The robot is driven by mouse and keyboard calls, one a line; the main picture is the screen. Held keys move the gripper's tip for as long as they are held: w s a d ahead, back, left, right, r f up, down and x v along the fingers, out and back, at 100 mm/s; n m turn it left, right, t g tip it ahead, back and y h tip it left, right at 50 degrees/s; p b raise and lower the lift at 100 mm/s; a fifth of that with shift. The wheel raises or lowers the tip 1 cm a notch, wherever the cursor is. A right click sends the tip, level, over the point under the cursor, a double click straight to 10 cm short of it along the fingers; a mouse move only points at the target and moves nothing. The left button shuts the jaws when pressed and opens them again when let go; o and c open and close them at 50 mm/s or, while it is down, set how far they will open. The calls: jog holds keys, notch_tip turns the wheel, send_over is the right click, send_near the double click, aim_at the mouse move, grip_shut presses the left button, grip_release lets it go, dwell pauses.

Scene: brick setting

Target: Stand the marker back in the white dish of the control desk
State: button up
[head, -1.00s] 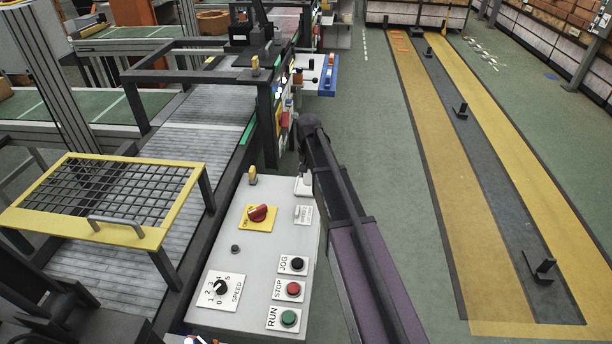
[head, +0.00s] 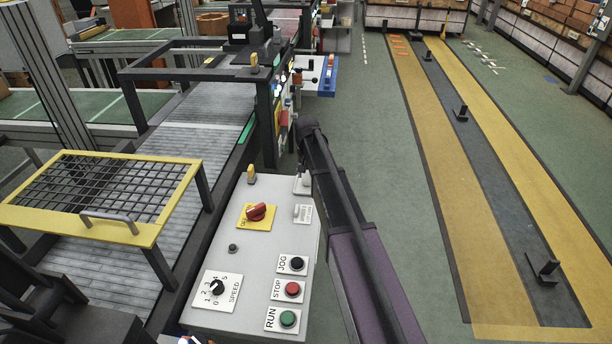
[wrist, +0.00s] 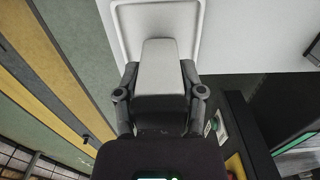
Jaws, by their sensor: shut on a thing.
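In the wrist view, my gripper (wrist: 160,92) is shut on a pale grey, block-like piece, which I take to be the marker (wrist: 160,58). Its far part overlaps the white dish (wrist: 119,22), a square tray with a raised rim. I cannot tell whether the marker touches the dish floor. In the head view, the white dish (head: 300,190) sits at the far right corner of the control desk (head: 215,255). The marker shows only as a small pale shape there. My arm covers the right side of that corner, and the gripper's fingers are hidden.
The desk carries a red knob (head: 257,211), a speed dial (head: 217,287) and jog, stop and run buttons (head: 291,290). A small yellow-topped post (head: 251,174) stands at its far left corner. A conveyor (head: 190,135) runs along the left. Open green floor (head: 375,190) lies right.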

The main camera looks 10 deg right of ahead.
jog(key=o, duration=0.9)
jog(key=shift+f, duration=0.2)
jog(key=shift+r, duration=0.1)
notch_tip(320, 180, up, 2)
jog(key=shift+r+p, duration=0.2)
jog(key=shift+p, duration=0.9)
jog(key=r+p, duration=0.3)
jog(key=shift+s+a+r, duration=0.2)
jog(key=shift+s+r, duration=0.05)
jog(key=shift+s, duration=0.05)
notch_tip(320, 180, up, 8)
jog(key=p, duration=0.8)
jog(key=shift+f, duration=0.15)
